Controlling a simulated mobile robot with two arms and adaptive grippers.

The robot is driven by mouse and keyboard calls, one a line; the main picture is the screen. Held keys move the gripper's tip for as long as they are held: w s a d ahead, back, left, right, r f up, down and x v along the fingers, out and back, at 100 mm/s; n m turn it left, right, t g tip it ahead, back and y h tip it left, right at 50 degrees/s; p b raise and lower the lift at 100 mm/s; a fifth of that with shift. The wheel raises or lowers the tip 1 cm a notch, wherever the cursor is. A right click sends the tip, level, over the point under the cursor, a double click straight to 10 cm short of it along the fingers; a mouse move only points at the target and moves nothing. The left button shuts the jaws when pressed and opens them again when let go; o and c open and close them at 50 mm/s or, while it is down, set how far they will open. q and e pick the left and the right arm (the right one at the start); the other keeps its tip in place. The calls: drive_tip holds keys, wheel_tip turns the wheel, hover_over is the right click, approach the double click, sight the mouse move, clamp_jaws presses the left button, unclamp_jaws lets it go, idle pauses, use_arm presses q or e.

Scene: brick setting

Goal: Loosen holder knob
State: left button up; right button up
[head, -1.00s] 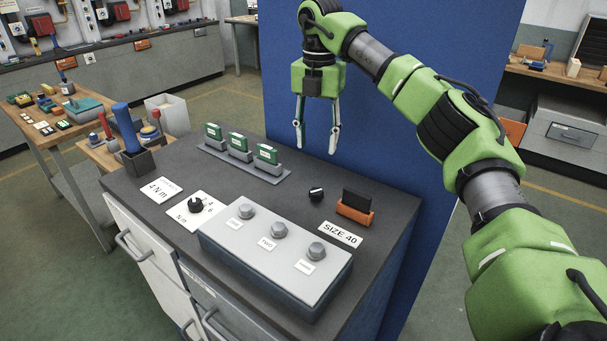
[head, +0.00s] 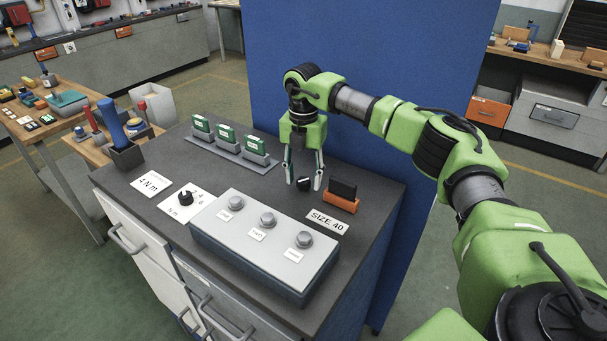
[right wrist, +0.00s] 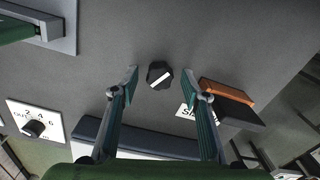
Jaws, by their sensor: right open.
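The holder knob, a small black knob with a white mark (head: 304,184), stands on the dark cabinet top beside an orange holder (head: 341,203) with a black block in it. In the right wrist view the knob (right wrist: 159,75) lies between and just beyond my fingertips. My right gripper (head: 304,186) points down over the knob, its fingers open on either side of it. In the right wrist view the right gripper (right wrist: 160,80) is open and empty, and its fingers look clear of the knob. The orange holder also shows there (right wrist: 228,92), close to the right finger. My left gripper is not in view.
A grey box with several bolts (head: 262,240) and a "SIZE 40" label (head: 328,221) lie in front. A rack of green pieces (head: 228,150) stands to the left. Another black knob (head: 186,198) sits on a dial plate. A blue panel (head: 370,60) rises behind.

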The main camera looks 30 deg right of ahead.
drive_tip(key=c, duration=1.1)
drive_tip(key=n, duration=1.6)
drive_tip(key=shift+w+n, duration=0.1)
drive_tip(key=shift+n, duration=0.3)
drive_tip(key=n, duration=0.6)
drive_tip(key=shift+r, duration=0.1)
drive_tip(key=shift+n, duration=0.3)
